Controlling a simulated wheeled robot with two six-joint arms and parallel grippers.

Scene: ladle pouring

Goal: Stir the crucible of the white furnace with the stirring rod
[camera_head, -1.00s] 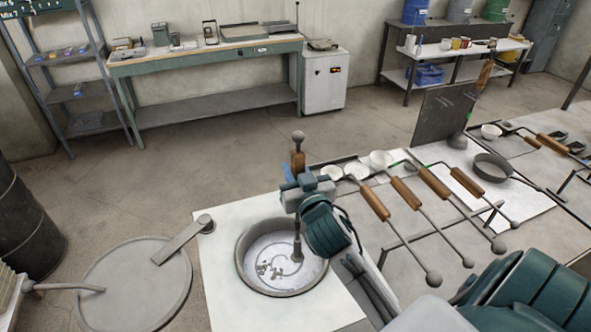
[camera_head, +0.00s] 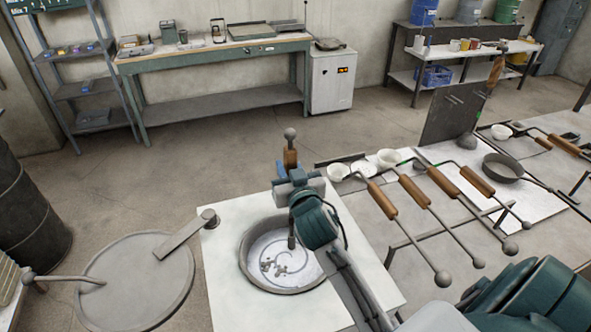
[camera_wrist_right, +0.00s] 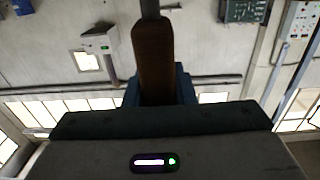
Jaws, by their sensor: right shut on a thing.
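The white furnace (camera_head: 222,285) stands in the lower middle of the head view, its round crucible (camera_head: 247,262) open at the top. Pale grey melt (camera_head: 302,270) with darker clumps and a curved streak shows inside. My right gripper (camera_head: 289,170) is above the crucible's far side, shut on the brown handle of the stirring rod (camera_head: 290,157). The rod stands about upright, its lower end inside the crucible toward the back; I cannot tell how deep it dips. The brown handle also fills the middle of the right wrist view (camera_wrist_right: 153,55). My left gripper is out of view.
A round grey lid (camera_head: 135,290) lies swung out left of the furnace. Several wooden-handled tools (camera_head: 413,190) rest on a rack to the right, with white bowls (camera_head: 388,158) behind. A dark upright panel (camera_head: 449,117) and a shallow pan (camera_head: 503,167) stand farther right.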

